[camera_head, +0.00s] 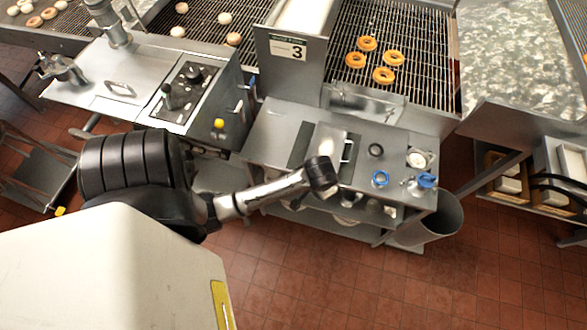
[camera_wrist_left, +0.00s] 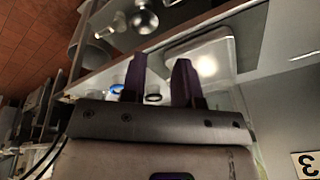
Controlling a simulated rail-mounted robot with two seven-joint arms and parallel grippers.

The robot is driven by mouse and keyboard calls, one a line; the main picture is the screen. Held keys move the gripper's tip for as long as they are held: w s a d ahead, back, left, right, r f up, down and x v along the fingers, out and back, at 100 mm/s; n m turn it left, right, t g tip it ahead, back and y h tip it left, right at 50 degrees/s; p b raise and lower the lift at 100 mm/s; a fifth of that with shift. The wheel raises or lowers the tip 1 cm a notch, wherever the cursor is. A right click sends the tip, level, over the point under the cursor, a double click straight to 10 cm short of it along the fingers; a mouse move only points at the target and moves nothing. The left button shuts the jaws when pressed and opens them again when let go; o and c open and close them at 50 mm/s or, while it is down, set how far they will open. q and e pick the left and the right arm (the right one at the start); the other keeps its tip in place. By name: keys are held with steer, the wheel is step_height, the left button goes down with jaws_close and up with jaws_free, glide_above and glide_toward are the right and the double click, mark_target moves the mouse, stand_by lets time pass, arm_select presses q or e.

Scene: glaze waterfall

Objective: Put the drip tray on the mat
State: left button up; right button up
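The drip tray (camera_head: 327,139) is a shiny, shallow metal tray on the steel counter at the middle of the head view. It also shows beyond my fingertips in the left wrist view (camera_wrist_left: 212,57). A dark grey flat area, which looks like the mat (camera_head: 301,145), shows on both sides of the tray; I cannot tell whether the tray touches it. My left gripper (camera_head: 322,182) is at the tray's near edge, and its wrist hides part of it. In the left wrist view its fingers (camera_wrist_left: 160,72) stand apart, with nothing clearly held between them. My right gripper is not in view.
On the counter right of the tray are a small handle (camera_head: 347,151), a dark round piece (camera_head: 376,149), a blue ring (camera_head: 380,178) and a blue-topped item (camera_head: 427,180). A bin (camera_head: 440,217) stands at its right end. A sign numbered 3 (camera_head: 288,49) rises behind.

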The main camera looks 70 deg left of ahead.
arm_select(q)
steer(key=s+d+r+m+t+h, duration=0.1)
steer(key=s+d+r+m, duration=0.3)
steer(key=s+d, duration=0.7)
step_height(320, 180, up, 2)
steer(key=shift+s+r+m+t+h, duration=0.3)
steer(key=shift+s+m+h, duration=0.15)
steer(key=shift+s, duration=0.35)
steer(key=shift+f, duration=0.1)
